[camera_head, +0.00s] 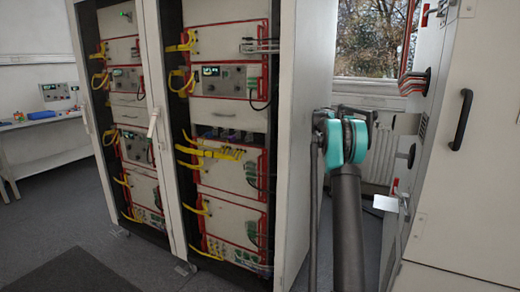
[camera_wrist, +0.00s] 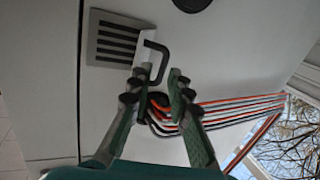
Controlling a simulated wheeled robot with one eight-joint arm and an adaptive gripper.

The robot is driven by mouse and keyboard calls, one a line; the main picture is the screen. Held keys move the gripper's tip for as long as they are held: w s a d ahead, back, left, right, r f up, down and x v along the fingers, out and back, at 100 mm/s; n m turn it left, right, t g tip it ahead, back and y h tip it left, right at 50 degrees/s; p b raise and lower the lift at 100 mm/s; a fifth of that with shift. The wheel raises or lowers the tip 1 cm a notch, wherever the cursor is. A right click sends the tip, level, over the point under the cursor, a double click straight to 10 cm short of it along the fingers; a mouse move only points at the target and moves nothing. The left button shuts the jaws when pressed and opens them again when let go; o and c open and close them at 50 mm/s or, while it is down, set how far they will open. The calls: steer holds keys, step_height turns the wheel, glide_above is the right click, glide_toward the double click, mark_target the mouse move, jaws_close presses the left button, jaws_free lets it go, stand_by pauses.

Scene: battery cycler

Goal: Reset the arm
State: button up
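My arm (camera_head: 347,210), dark with teal joint covers, stands up between the rack cabinet and the pale cabinet at the right in the head view. My gripper (camera_wrist: 157,84) shows in the wrist view with its two green-lined fingers apart. No object is held between them. Beyond the fingertips is a pale panel (camera_wrist: 235,75) with a black hooked handle (camera_wrist: 158,60) and a bundle of red, black and grey cables (camera_wrist: 230,108). The fingers overlap the cables in the picture; I cannot tell whether they touch. I cannot make out the gripper in the head view.
A rack cabinet (camera_head: 313,100) with equipment and yellow cables stands close on the left of my arm. The pale cabinet (camera_head: 478,150) with a black handle (camera_head: 461,120) stands on the right. A bench (camera_head: 50,158) is at far left. Floor (camera_head: 140,268) is open in front.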

steer(key=s+a+f+n+t+y, duration=0.2)
steer(key=s+a+f+n+y, duration=0.3)
steer(key=s+a+f, duration=0.7)
steer(key=s+a+f+n+t+y, duration=0.3)
steer(key=s+a+f+n+y, duration=0.3)
steer(key=s+a+f, duration=0.6)
steer(key=s+a+f+n+t+y, duration=0.2)
steer(key=s+a+f+n+y, duration=0.3)
steer(key=s, duration=1.7)
steer(key=a+f+n, duration=0.3)
steer(key=a+f, duration=0.4)
steer(key=a, duration=0.4)
steer(key=shift+s+a+y, duration=0.2)
steer(key=shift+s+y, duration=0.05)
steer(key=shift+y, duration=0.15)
steer(key=shift+d, duration=0.15)
